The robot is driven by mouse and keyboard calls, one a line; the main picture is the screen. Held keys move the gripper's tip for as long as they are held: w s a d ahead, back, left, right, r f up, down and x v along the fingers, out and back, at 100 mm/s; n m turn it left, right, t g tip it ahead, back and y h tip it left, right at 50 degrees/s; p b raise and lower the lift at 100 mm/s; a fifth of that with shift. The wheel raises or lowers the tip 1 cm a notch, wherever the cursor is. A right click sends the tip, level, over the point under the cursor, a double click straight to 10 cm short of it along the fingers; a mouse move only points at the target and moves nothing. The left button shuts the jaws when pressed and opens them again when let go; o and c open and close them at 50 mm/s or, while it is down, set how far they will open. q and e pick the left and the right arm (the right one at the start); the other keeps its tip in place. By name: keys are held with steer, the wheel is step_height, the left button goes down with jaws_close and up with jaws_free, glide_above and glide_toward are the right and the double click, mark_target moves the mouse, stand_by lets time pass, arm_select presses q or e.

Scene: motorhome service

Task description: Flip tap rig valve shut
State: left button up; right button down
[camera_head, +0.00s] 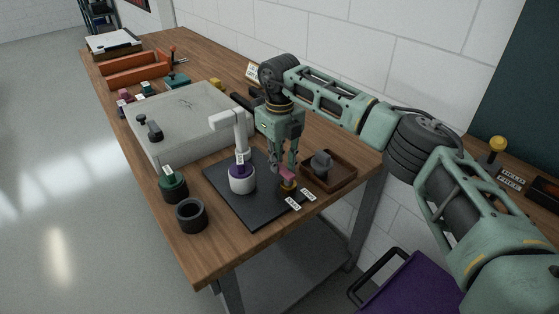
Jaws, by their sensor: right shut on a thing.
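The tap rig's dark board (257,212) lies near the front right end of the wooden table. A white tap (241,130) stands on it, with a white and purple round part (241,180) below its spout. At the board's right side is a small valve with a pink handle (287,174) above a brass-coloured body (288,187). My right gripper (283,167) points down over the valve and is shut on the pink handle. The fingers partly hide the handle, so its exact angle is hard to tell. My left gripper is out of view.
A brown tray (343,181) with a grey knob-like piece (321,163) stands right of the board. A dark ring (191,216) and a green-and-black cup (173,187) stand left of it. A large pale box (181,135) fills the table behind. White labels lie by the valve.

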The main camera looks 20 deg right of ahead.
mark_target(280, 166)
steer(key=shift+r, duration=0.1)
steer(key=c, duration=1.6)
jaws_free()
steer(key=shift+c, duration=0.2)
step_height(280, 166, up, 12)
